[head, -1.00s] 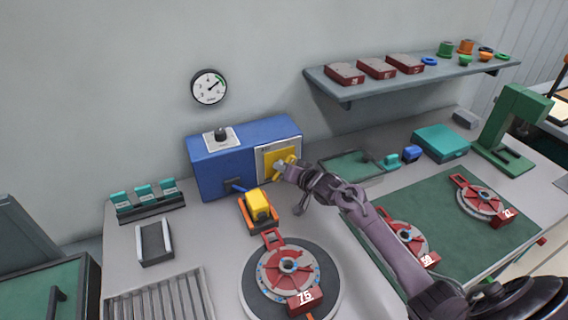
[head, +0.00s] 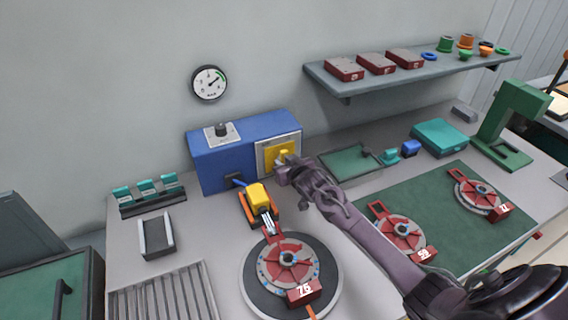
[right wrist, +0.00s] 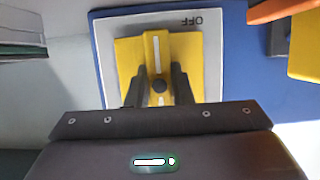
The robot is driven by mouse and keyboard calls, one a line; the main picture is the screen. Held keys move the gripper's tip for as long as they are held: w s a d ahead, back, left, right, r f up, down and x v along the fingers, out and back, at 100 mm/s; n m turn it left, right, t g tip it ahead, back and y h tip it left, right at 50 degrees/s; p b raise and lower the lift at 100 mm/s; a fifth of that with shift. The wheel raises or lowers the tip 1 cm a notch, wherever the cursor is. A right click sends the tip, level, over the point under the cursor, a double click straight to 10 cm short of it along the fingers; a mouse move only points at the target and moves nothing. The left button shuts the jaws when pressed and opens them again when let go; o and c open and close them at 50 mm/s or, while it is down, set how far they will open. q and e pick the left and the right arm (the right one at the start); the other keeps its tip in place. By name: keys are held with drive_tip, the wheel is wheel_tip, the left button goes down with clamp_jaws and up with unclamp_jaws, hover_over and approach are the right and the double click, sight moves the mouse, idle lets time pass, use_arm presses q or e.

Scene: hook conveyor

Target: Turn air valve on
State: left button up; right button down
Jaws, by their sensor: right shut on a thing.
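The air valve is a yellow handle with a white line on a yellow square plate (head: 272,158), on the front of the blue box (head: 220,165). In the right wrist view the handle (right wrist: 152,50) stands upright in the picture, and an upside-down "OFF" label (right wrist: 198,21) lies to its upper right. My right gripper (head: 286,165) is shut on the handle; in the right wrist view its dark fingers (right wrist: 159,86) lie on either side of it. My left gripper is out of view.
A gauge (head: 209,82) hangs on the wall. A yellow-orange actuator (head: 258,197) with a silver rod stands before the box, by a round turntable (head: 250,285) bearing red fixture 75. Red fixtures lie on a green mat (head: 450,235) at right.

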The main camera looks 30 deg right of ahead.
idle(0.4)
drive_tip(key=c, duration=1.3)
unclamp_jaws()
drive_tip(key=shift+b+v, duration=0.6)
drive_tip(key=shift+v, duration=3.35)
drive_tip(key=shift+f, duration=0.15)
